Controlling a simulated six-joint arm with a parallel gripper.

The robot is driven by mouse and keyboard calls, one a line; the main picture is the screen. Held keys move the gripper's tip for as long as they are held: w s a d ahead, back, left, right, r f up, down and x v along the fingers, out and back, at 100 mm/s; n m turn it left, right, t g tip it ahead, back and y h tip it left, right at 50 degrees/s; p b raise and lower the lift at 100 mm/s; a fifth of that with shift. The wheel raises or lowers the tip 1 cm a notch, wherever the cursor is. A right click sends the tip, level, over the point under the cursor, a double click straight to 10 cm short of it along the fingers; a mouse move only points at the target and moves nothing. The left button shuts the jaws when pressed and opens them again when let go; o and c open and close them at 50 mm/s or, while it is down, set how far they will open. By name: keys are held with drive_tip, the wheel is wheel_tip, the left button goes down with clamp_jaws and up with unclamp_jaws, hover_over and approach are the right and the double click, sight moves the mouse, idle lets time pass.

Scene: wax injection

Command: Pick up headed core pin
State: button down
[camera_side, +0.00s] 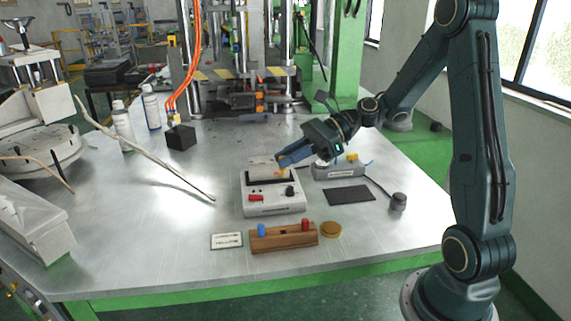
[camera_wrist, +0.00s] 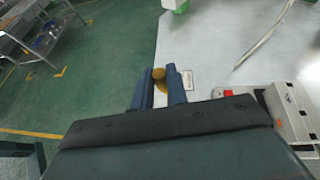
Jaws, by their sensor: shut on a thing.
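My gripper (camera_side: 284,160) is over the white device with a black top in the side view, its fingers pointing left and down. In the wrist view its two blue fingers (camera_wrist: 159,84) are closed around a small brass-coloured piece with a rounded head (camera_wrist: 158,73), which I take to be the headed core pin. In the side view only a small orange bit of it (camera_side: 281,174) shows by the fingertips. Most of its shank is hidden by the fingers.
The white device (camera_side: 272,210) has a red switch and a black knob. In front are a wooden block (camera_side: 270,244) with blue and red pegs, a printed card (camera_side: 227,241) and a round tan disc (camera_side: 331,229). A black mat (camera_side: 349,195) lies right. The table's left middle is mostly clear.

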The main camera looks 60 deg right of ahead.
drive_tip(key=shift+r, duration=0.85)
drive_tip(key=s+d+f+g+h, duration=0.1)
drive_tip(key=s+d+f, duration=0.2)
drive_tip(key=f, duration=0.3)
drive_tip(key=s+d+f+g+h, duration=0.1)
drive_tip(key=s+d+f+h, duration=0.1)
drive_tip(key=s+d+f, duration=0.2)
wheel_tip(320, 180, down, 3)
drive_tip(key=shift+d+r+g, duration=0.2)
drive_tip(key=shift+d+g, duration=0.1)
drive_tip(key=shift+d, duration=0.9)
drive_tip(key=shift+f, duration=0.1)
drive_tip(key=shift+f, duration=2.9)
drive_tip(key=shift+f, duration=0.7)
